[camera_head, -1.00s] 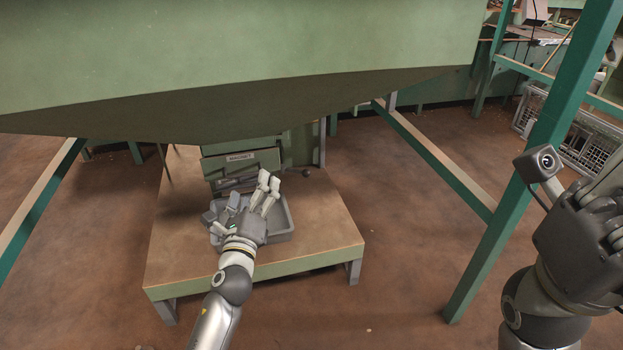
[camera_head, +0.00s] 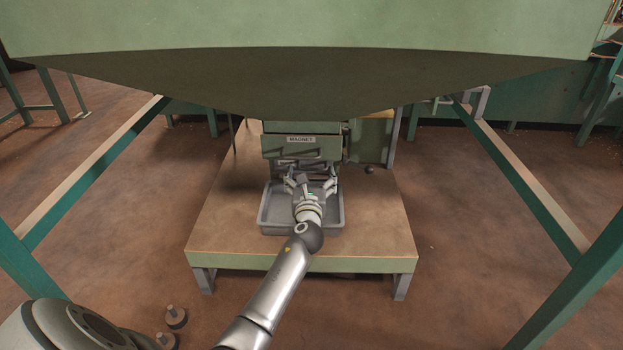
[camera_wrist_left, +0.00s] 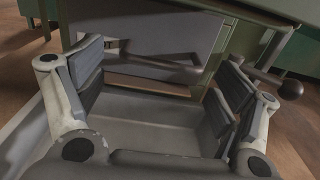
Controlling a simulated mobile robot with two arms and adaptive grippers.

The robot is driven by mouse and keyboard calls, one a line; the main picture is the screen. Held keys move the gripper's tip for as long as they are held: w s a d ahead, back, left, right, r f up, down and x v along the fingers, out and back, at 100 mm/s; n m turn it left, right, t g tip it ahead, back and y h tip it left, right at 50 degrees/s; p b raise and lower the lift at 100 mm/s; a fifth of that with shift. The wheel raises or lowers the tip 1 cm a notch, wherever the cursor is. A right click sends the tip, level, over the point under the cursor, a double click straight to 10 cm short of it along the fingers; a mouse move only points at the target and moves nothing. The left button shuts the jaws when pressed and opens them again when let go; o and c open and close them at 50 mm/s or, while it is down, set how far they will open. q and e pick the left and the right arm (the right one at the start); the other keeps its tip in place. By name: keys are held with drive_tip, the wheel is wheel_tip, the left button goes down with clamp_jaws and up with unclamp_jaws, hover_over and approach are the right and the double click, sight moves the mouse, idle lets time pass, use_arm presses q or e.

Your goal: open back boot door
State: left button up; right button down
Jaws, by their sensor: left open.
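The green unit (camera_head: 275,145) labelled MAGNET stands at the back of the low table under the hopper. Below the label is a grey door panel (camera_wrist_left: 150,35) with a bar handle (camera_wrist_left: 165,62), seen close up in the left wrist view. My left gripper (camera_head: 310,182) is open in front of this panel, above the grey tray. In the left wrist view its two fingers (camera_wrist_left: 155,82) are spread wide, with the bar handle beyond and between them. I see no contact with the handle. My right gripper is out of view.
A grey tray (camera_head: 264,218) sits on the table (camera_head: 375,230) below my left gripper. A ball-ended lever (camera_head: 369,170) sticks out to the right of the unit. The large green hopper (camera_head: 300,25) hangs overhead, with green frame legs (camera_head: 540,205) at both sides.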

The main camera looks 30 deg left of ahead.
use_arm(q)
drive_tip(key=shift+x, duration=0.85)
clamp_jaws()
idle(0.3)
